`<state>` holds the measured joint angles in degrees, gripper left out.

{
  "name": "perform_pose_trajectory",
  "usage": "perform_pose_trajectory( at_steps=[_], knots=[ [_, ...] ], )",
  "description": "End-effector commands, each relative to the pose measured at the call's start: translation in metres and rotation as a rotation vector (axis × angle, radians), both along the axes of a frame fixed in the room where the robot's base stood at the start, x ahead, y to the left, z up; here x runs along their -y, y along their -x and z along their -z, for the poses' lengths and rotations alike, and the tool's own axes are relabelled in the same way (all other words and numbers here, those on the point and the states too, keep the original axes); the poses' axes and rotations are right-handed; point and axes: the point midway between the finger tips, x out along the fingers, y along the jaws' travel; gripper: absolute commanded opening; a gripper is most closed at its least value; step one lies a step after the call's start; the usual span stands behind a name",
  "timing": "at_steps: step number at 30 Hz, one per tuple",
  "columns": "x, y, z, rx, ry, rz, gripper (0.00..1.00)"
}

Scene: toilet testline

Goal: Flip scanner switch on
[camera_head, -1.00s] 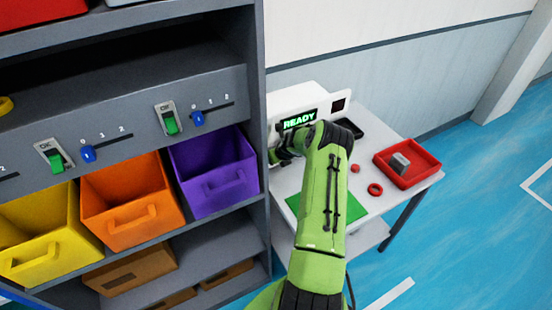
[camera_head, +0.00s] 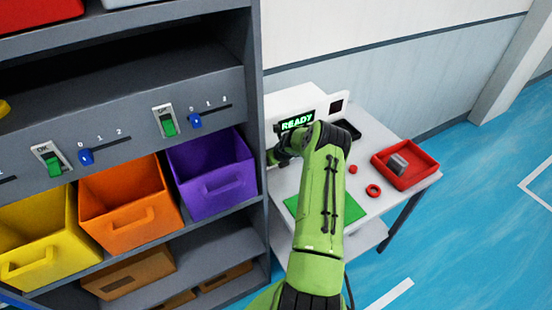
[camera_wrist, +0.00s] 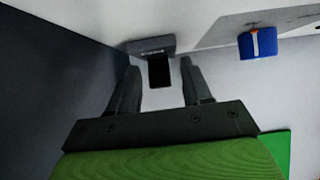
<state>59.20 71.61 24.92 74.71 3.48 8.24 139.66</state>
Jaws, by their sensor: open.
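The white scanner (camera_head: 338,92) stands at the back of the white table, with a lit green READY screen (camera_head: 297,120). In the wrist view, a grey housing (camera_wrist: 150,44) with a black block-like part (camera_wrist: 159,72) under it, perhaps the switch, sits on a pale surface. My gripper (camera_wrist: 160,64) is open, with one dark finger on each side of the black part. I cannot tell whether the fingers touch it. In the head view my gripper is at the scanner's left front, mostly hidden by my green arm.
A dark grey shelf wall (camera_head: 254,100) is close on the left of my gripper. A red tray (camera_head: 432,167) with a grey object, red rings (camera_head: 373,190) and a green mat (camera_head: 291,203) are on the table. A blue block (camera_wrist: 258,42) shows in the wrist view.

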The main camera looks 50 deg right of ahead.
Motion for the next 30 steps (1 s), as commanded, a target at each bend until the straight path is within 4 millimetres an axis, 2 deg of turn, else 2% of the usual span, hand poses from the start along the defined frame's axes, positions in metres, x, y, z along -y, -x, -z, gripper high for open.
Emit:
perform_pose_trajectory(
  at_steps=[5, 12, 16, 21, 30],
  knots=[
    [-0.004, 0.019, -0.033, 0.002, 0.004, 0.002, 0.49],
    [-0.016, 0.056, -0.09, -0.001, 0.005, 0.003, 0.49],
    [-0.021, 0.071, -0.114, 0.001, 0.004, 0.001, 0.49],
    [-0.025, 0.08, -0.129, 0.0, 0.002, 0.001, 0.49],
    [-0.025, 0.08, -0.13, 0.001, 0.001, 0.001, 0.49]
  ],
)
